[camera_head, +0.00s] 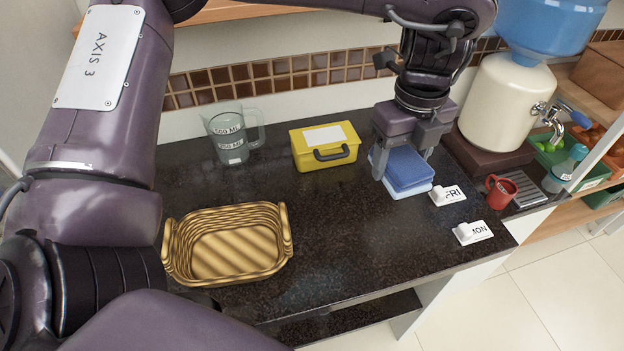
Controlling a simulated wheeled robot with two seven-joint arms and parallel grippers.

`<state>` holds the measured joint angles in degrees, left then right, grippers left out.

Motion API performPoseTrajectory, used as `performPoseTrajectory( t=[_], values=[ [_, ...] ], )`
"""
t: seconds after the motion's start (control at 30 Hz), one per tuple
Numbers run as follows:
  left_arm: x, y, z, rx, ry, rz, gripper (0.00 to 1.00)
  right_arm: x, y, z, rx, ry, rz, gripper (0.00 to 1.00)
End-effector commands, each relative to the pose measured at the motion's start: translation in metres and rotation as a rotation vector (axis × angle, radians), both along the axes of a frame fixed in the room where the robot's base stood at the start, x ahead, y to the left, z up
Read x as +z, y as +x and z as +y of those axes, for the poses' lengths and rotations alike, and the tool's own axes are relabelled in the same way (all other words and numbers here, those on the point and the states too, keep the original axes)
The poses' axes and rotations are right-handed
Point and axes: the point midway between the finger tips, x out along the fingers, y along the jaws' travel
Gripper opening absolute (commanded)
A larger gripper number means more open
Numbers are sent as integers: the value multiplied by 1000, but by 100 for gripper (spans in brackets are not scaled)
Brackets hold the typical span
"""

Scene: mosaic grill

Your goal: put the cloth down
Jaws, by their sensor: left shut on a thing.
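A folded blue cloth (406,171) is between the fingers of my left gripper (403,165), toward the right of the dark counter (330,240). My left gripper points down and is shut on the blue cloth. A lighter blue folded layer (409,190) shows directly under the darker blue one, at counter level. I cannot tell whether it is a second cloth or part of the same one, or whether the dark cloth rests on it. My right gripper is not in view.
A wicker basket (168,250), a measuring jug (229,150) and a yellow box (325,165) stand left of the cloth. FRI (447,195) and MON (473,232) tags, a red mug (499,190) and a water dispenser (500,105) are at the right. The counter's middle is clear.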

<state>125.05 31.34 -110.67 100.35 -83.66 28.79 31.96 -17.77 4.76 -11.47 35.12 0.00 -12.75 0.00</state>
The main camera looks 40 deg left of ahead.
Motion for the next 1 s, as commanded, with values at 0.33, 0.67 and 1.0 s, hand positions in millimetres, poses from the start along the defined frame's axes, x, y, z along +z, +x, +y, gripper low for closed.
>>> performPoseTrajectory(
  t=[0.33, 0.67, 1.0],
  values=[
    [-23, -3, -1, -85, -2, 6, 41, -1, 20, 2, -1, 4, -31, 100],
    [-107, -4, -1, -84, 2, 6, 41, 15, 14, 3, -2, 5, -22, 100],
    [-159, -3, -1, -81, -1, 1, 41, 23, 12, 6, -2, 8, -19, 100]
  ],
)
